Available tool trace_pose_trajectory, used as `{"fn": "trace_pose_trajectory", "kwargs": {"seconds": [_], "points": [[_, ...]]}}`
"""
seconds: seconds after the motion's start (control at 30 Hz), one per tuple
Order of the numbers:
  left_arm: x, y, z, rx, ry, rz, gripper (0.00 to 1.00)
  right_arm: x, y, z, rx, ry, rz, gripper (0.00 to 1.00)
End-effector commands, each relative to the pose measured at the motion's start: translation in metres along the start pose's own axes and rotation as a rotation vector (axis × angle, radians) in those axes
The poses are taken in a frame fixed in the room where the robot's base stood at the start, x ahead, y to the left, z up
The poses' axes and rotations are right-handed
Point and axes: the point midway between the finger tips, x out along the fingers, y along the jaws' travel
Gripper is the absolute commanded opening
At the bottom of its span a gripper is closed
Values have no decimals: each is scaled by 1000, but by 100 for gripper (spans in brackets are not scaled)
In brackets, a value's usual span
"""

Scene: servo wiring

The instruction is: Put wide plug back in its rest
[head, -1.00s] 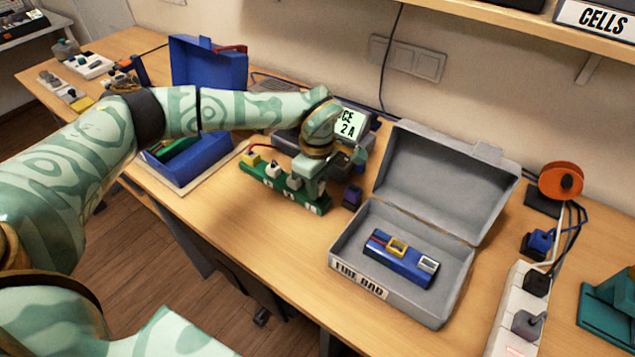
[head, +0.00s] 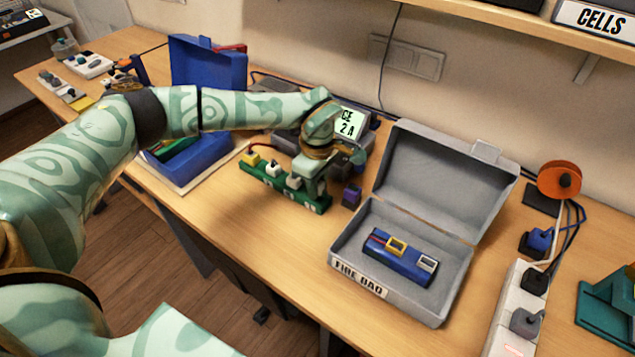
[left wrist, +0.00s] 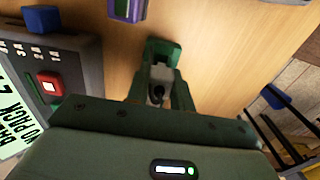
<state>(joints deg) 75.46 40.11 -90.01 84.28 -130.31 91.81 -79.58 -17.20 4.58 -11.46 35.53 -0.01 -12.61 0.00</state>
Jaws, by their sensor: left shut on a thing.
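My left gripper (head: 312,190) is at the right end of the green plug rest (head: 262,180), its fingers pointing down. In the left wrist view my left gripper (left wrist: 161,92) is shut on a light grey plug (left wrist: 158,84) with a dark hole or cable end facing the camera. I take it for the wide plug. A green end of the rest (left wrist: 163,48) shows just past it. Whether the plug is fully seated cannot be told. A yellow plug (head: 250,158) and a white plug (head: 273,168) stand in the rest to the left. My right gripper is not in view.
A grey charger with a lit label (head: 349,122) stands behind the gripper. A small purple block (head: 351,196) is close on its right. A grey open box (head: 438,187) holds a blue pack (head: 402,262). A blue open case (head: 208,62) stands left. The table front is clear.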

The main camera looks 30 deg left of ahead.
Motion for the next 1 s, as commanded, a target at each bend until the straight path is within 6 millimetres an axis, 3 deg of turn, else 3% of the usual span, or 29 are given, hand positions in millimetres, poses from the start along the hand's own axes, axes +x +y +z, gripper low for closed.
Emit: {"fn": "trace_pose_trajectory", "kwargs": {"seconds": [0.7,0.73,0.8,1.0], "points": [[19,0,0,-1,0,-1,1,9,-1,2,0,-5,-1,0],[19,0,0,-1,0,-1,26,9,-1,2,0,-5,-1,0],[18,0,0,0,1,0,45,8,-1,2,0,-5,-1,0],[18,0,0,0,0,-1,48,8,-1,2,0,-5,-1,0]]}}
